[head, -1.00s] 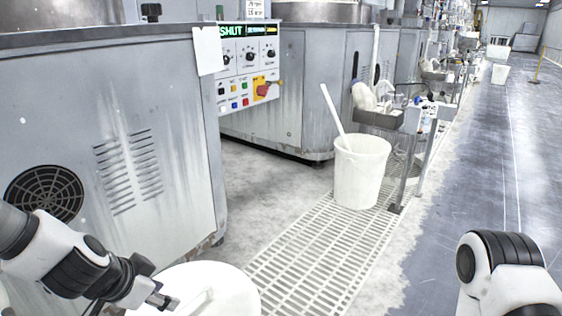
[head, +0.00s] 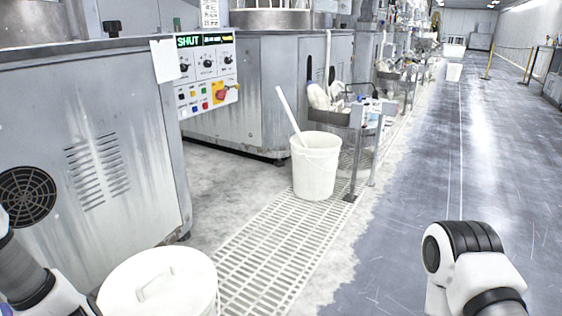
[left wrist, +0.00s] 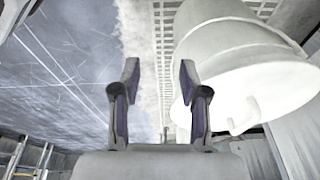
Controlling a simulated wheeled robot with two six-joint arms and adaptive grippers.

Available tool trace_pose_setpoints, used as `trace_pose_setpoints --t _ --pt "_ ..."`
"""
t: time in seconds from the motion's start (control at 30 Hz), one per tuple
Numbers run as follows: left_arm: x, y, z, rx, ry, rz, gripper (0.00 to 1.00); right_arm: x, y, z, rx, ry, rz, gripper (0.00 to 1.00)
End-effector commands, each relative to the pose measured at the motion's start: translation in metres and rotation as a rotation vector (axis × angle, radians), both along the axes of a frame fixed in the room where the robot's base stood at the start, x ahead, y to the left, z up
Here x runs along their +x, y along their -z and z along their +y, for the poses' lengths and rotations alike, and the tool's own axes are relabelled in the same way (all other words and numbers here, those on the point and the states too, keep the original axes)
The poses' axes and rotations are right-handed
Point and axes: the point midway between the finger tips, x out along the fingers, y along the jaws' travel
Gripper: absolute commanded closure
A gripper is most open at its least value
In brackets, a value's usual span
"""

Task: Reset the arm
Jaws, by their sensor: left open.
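My left gripper (left wrist: 159,82) shows in the left wrist view, with its two dark fingers apart and nothing between them. It is beside a white lidded bucket (left wrist: 245,85), which stands to the right in that view; whether they touch is unclear. In the head view the same bucket (head: 160,280) stands at the bottom left, its lid on with a handle on top. There only my left arm (head: 35,285) shows, at the lower left corner, and its gripper is out of the picture. My right arm (head: 470,265) shows at the lower right; its gripper is not seen.
Grey polishing machines (head: 95,130) line the left, with a control panel (head: 207,70). An open white bucket (head: 315,170) holding a white stick (head: 290,115) stands on the floor grating (head: 270,245). The aisle floor (head: 420,190) at right is clear.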

Motion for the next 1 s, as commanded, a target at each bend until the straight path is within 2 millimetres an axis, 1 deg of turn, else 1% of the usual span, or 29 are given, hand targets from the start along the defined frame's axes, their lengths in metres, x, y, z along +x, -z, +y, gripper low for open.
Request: trace_pose_setpoints --t 0.03,0.17,0.27,0.3,0.43,0.5,0.53,0.6,0.67,0.8,0.87,0.93,0.97,1.0 --pt "-0.013 0.01 0.0 0.018 0.022 0.052 0.56 0.0 -0.009 0.0 0.0 0.0 0.0 1.0" --pt "-0.051 0.044 0.001 0.065 0.069 0.18 0.56 0.0 -0.021 0.0 0.0 -0.001 0.001 1.0" --pt "-0.086 0.069 0.003 0.107 0.08 0.278 0.56 -0.001 -0.033 0.0 0.0 -0.002 0.001 1.0" --pt "-0.101 0.079 0.003 0.122 0.078 0.314 0.56 -0.001 -0.037 0.0 0.0 -0.002 0.002 1.0" --pt "-0.148 0.105 0.003 0.166 0.028 0.399 0.56 -0.001 -0.05 0.0 0.0 -0.003 0.002 1.0" --pt "-0.168 0.116 0.0 0.179 -0.023 0.42 0.56 -0.001 -0.056 0.0 0.0 -0.004 0.003 1.0" --pt "-0.174 0.12 -0.001 0.18 -0.051 0.419 0.56 -0.001 -0.058 0.0 0.0 -0.004 0.003 1.0" --pt "-0.18 0.128 -0.006 0.174 -0.125 0.404 0.56 -0.001 -0.059 0.001 0.0 -0.005 0.003 1.0" --pt "-0.178 0.132 -0.01 0.158 -0.197 0.376 0.56 -0.001 -0.059 0.001 0.001 -0.005 0.003 1.0" --pt "-0.157 0.135 -0.019 0.091 -0.408 0.286 0.56 -0.001 -0.057 0.001 0.001 -0.006 0.004 1.0" --pt "-0.149 0.135 -0.022 0.058 -0.51 0.256 0.56 -0.001 -0.057 0.001 0.001 -0.006 0.004 1.0" --pt "-0.144 0.135 -0.022 0.033 -0.65 0.238 0.56 -0.001 -0.057 0.001 0.001 -0.006 0.004 1.0" --pt "-0.144 0.113 -0.022 0.034 -0.651 0.24 0.56 -0.002 -0.078 0.001 0.001 -0.006 0.005 1.0" --pt "-0.144 0.098 -0.022 0.035 -0.647 0.24 0.56 -0.002 -0.094 0.001 0.001 -0.006 0.005 1.0"
